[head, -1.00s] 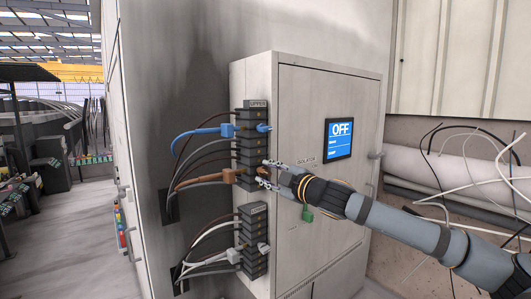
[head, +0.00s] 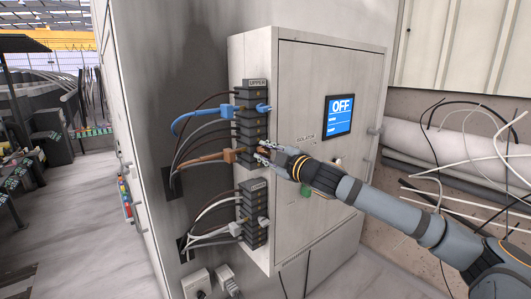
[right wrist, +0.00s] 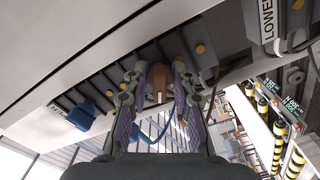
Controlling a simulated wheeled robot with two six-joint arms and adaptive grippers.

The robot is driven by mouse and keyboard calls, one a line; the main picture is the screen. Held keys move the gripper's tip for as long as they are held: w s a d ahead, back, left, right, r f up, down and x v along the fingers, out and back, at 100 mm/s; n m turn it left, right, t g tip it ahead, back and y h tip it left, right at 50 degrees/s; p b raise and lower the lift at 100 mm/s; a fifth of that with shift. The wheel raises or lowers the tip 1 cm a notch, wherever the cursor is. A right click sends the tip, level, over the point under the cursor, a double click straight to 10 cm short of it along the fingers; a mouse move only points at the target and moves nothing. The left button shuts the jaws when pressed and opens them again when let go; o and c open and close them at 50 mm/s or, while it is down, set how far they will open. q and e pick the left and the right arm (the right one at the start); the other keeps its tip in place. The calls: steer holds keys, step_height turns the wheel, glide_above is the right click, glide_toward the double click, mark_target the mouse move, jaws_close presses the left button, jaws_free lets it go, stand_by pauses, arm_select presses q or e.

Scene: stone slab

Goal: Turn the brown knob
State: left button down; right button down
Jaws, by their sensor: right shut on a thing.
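The brown knob (right wrist: 158,78) shows in the right wrist view between the two fingers of my right gripper (right wrist: 153,98). It sticks out from the dark upper terminal block (head: 254,88) on the left edge of the grey cabinet. In the head view my right gripper (head: 265,151) is at that block, its fingers shut around the knob, which is mostly hidden there. A brown plug (head: 229,156) with a brown cable sits just left of it. My left gripper is in neither view.
A blue knob (head: 262,108) stands above on the same block, with a blue plug (head: 227,110) beside it. A lower block (head: 254,185) has white-grey plugs. The cabinet screen (head: 340,115) reads OFF. A green piece (head: 306,192) shows below my right arm.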

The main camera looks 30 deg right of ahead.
steer(key=shift+f+m, duration=0.1)
steer(key=shift+m, duration=0.2)
steer(key=m+b, duration=0.2)
steer(key=m, duration=0.1)
steer(key=m+b, duration=0.2)
steer(key=m, duration=0.2)
steer(key=m+b, duration=0.3)
steer(key=m, duration=0.4)
steer(key=shift+b, duration=0.35)
steer(key=m+b, duration=0.2)
steer(key=m, duration=0.2)
steer(key=m+b, duration=0.1)
steer(key=m, duration=0.2)
steer(key=shift+m+b, duration=0.3)
steer(key=shift+b, duration=0.1)
steer(key=m+b, duration=0.2)
steer(key=m, duration=0.3)
steer(key=shift+m+b, duration=0.3)
steer(key=shift+m, duration=0.1)
